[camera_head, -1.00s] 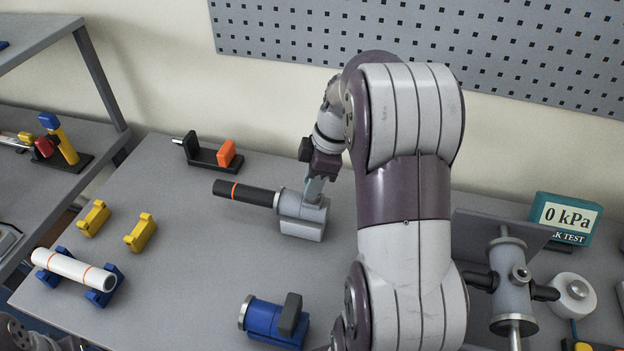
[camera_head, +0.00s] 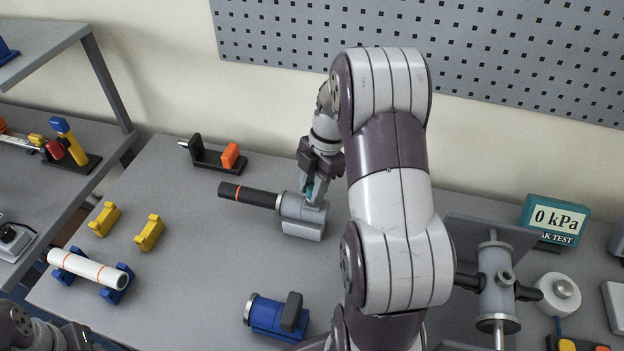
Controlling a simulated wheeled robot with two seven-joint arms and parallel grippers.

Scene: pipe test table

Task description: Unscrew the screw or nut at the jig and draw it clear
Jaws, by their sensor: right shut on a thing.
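The grey jig (camera_head: 297,229) stands on the table with a black pipe (camera_head: 233,191), banded in orange, reaching out of its left side. My right gripper (camera_head: 315,190) is at the top of the jig, pointing down and shut. A small teal part shows between its fingers; I cannot tell whether it is the screw or nut or part of the fingertips. The fingers hide most of what they grip. Part of my left arm shows at the bottom left corner, and its fingers cannot be made out.
A blue clamp-like block (camera_head: 272,317) stands in front. A white pipe (camera_head: 88,268) lies on blue supports, near two yellow holders (camera_head: 149,232). A black stand with an orange block (camera_head: 230,156) is behind. Right are a metal valve assembly (camera_head: 497,283) and a 0 kPa display (camera_head: 555,218).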

